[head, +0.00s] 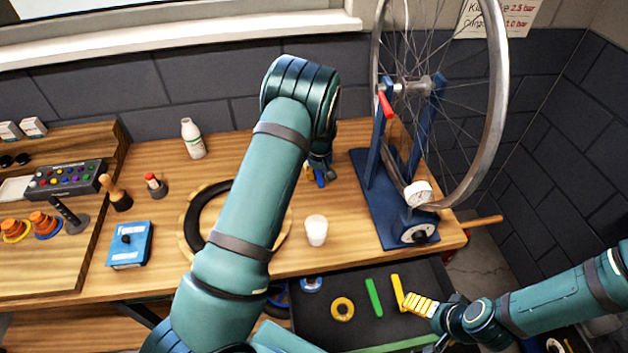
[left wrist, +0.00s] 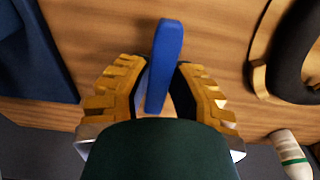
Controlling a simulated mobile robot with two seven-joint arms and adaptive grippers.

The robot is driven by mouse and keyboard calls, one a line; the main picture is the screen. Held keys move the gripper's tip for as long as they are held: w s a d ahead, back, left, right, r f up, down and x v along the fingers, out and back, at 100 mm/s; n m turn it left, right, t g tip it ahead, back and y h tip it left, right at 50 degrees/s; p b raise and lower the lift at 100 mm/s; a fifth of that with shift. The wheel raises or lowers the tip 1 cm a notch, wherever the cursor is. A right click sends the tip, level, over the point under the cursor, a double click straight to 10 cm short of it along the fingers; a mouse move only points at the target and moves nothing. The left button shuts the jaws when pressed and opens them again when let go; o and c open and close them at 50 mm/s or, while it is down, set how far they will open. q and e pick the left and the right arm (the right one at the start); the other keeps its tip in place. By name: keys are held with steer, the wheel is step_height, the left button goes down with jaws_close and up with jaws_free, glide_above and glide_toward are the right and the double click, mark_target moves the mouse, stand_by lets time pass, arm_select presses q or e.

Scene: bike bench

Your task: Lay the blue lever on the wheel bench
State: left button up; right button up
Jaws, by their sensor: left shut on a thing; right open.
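The blue lever (left wrist: 165,62) is between the yellow ridged fingers of my left gripper (left wrist: 160,98), which is shut on it. In the head view the blue lever (head: 320,178) shows small below my left gripper (head: 317,172), over the wooden wheel bench (head: 352,225), left of the wheel stand. I cannot tell whether the lever touches the wood. My right gripper (head: 420,305) is open beside the yellow lever (head: 397,291) at the black drawer's right side. My left arm hides part of the bench.
The blue wheel stand (head: 375,205) with its wheel stands at the bench's right end. A white cup (head: 316,230), a tyre ring (head: 197,215) and a white bottle (head: 193,138) stand nearby. The drawer (head: 385,328) holds a green lever (head: 374,297) and a yellow ring (head: 342,309).

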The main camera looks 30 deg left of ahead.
mark_target(319, 176)
arm_select(q)
steer(key=shift+w+f, duration=0.1)
steer(key=shift+f, duration=2)
steer(key=shift+f, duration=0.1)
steer(key=o, duration=0.8)
steer(key=shift+f, duration=0.1)
steer(key=shift+c, duration=0.2)
steer(key=r, duration=0.8)
steer(key=s+d+r, duration=0.1)
steer(key=r, duration=0.3)
steer(key=shift+s+r, duration=0.1)
steer(key=shift+r, duration=0.1)
